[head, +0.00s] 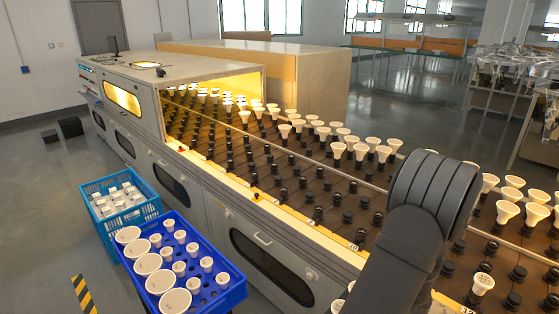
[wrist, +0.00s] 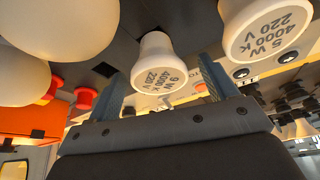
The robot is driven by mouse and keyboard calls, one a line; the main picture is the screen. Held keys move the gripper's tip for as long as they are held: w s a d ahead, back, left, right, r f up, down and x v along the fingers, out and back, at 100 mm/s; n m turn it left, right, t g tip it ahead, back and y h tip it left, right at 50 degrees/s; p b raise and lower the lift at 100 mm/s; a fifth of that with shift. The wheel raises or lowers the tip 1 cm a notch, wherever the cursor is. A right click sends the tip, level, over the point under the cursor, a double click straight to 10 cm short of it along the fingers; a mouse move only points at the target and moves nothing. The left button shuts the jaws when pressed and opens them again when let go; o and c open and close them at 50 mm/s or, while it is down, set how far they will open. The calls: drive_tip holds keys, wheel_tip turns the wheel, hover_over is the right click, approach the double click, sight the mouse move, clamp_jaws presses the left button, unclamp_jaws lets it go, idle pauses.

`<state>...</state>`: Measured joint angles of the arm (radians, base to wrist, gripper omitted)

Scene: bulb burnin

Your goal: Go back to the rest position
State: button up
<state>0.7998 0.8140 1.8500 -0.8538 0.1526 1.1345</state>
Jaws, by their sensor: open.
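My gripper (wrist: 164,78) shows in the wrist view with its two blue-grey fingers spread apart. A white bulb (wrist: 155,66) marked 9 W 4000 K 220 V appears between the fingers in the picture; no finger visibly closes on it, and I cannot tell how far beyond them it is. In the head view my dark arm rises at the right, in front of the conveyor rack, and my gripper is hidden there.
Another bulb (wrist: 265,28) is close at the wrist view's upper right. The burn-in rack (head: 245,178) carries rows of black sockets, many with bulbs. A blue crate (head: 212,302) of bulbs and a lighter blue crate (head: 135,217) stand at left. Open floor lies left.

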drive_tip(key=shift+x, duration=1.1)
drive_tip(key=shift+r, duration=2.15)
drive_tip(key=o, duration=0.5)
